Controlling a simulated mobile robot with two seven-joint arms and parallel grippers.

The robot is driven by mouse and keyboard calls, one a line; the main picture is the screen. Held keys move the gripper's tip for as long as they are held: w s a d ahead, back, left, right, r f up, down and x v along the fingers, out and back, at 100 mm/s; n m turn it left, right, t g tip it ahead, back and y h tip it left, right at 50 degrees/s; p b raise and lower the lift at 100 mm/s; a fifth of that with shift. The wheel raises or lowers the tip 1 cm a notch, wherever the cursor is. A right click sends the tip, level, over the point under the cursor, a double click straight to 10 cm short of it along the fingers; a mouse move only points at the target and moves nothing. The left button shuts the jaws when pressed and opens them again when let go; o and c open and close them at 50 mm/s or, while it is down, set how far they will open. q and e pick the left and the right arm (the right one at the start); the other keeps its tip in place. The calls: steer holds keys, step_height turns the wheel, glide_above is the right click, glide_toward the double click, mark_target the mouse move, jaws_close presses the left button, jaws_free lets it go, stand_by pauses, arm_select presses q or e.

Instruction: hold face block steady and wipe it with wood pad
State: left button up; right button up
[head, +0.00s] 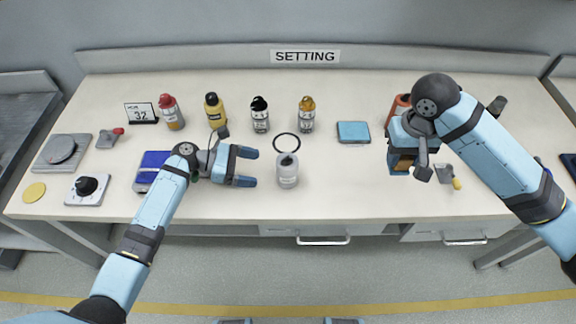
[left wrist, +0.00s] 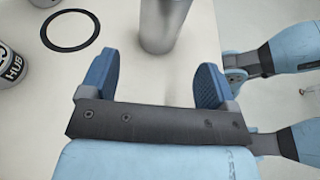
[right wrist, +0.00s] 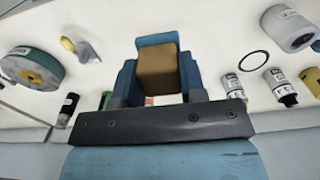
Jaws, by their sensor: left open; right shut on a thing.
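My right gripper (head: 400,160) is shut on a brown block with blue at one end, likely the wood pad (right wrist: 157,68). In the head view the wrist and fingers hide much of it, at the right of the bench. My left gripper (head: 247,167) is open and empty, low over the bench. A grey cylindrical canister (head: 288,174) stands just right of its fingertips; in the left wrist view the canister (left wrist: 163,22) is ahead of the gap, outside the fingers. I cannot tell which thing is the face block; a flat blue block (head: 353,131) lies at centre right.
A black ring (head: 286,142) lies behind the canister. Several bottles (head: 260,114) stand along the back. A blue item (head: 152,166) and a dial box (head: 87,189) are at the left. A small yellow-tipped tool (head: 449,176) lies at the right. Bench between canister and right gripper is clear.

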mark_target(283, 173)
arm_select(q)
steer(key=b+x, duration=0.1)
steer(key=x, duration=0.1)
steer(key=b+x, duration=0.2)
steer(key=x, duration=0.1)
steer(key=shift+f, duration=0.25)
arm_select(e)
step_height(283, 173, down, 3)
steer(key=shift+f, duration=0.2)
arm_select(q)
steer(key=shift+d+p, duration=0.55)
steer(key=shift+d, duration=0.5)
arm_select(e)
steer(key=shift+r, duration=0.5)
arm_select(q)
steer(key=shift+x, duration=1)
arm_select(e)
steer(key=shift+r, duration=0.1)
arm_select(q)
steer(key=shift+f, duration=0.1)
steer(key=c, duration=0.6)
